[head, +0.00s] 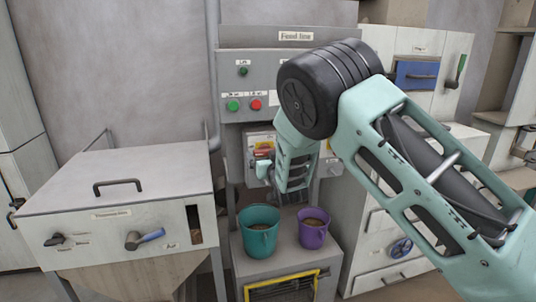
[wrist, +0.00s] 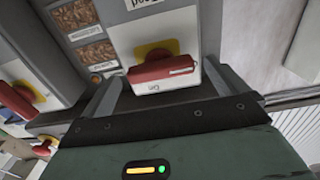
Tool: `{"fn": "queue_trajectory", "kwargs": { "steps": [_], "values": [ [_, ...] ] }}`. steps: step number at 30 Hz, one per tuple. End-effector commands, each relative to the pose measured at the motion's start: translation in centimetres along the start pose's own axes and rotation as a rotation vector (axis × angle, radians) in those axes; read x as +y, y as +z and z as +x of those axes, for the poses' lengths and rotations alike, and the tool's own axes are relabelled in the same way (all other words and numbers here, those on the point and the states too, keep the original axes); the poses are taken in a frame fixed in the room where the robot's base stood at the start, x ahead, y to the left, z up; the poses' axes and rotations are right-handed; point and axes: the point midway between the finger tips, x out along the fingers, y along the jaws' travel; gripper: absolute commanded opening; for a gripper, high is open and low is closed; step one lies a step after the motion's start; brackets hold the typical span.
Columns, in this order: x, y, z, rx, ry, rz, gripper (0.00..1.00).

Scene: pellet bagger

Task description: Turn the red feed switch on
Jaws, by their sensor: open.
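The red feed switch (wrist: 164,73) is a red bar handle on a yellow round base on a white plate, beneath a partly cut-off label in the wrist view. It lies nearly crosswise, with upside-down "On" lettering on the plate beside it. My gripper (wrist: 161,78) is open, one finger on each side of the handle; I cannot tell whether either touches it. In the head view my gripper is at the front of the grey panel (head: 262,82) and its fingers are mostly hidden by my arm.
Another red handle (wrist: 18,100) on a yellow base is at the left of the wrist view. A teal bucket (head: 259,238) and a purple bucket (head: 313,234) stand below my gripper. A lidded bin (head: 110,180) is at left, grey cabinets at right.

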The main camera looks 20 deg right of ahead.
Motion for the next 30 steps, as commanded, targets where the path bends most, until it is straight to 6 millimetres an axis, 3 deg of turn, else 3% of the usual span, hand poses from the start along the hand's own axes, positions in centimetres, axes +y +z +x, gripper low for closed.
{"fn": "queue_trajectory", "kwargs": {
  "steps": [9,14,30],
  "values": [
    [0.0,0.0,0.23,0.0,0.0,0.0,0.98],
    [-0.01,0.0,0.22,0.0,0.0,0.0,0.54],
    [0.12,0.36,0.21,0.002,0.002,0.129,0.54]
  ]
}}
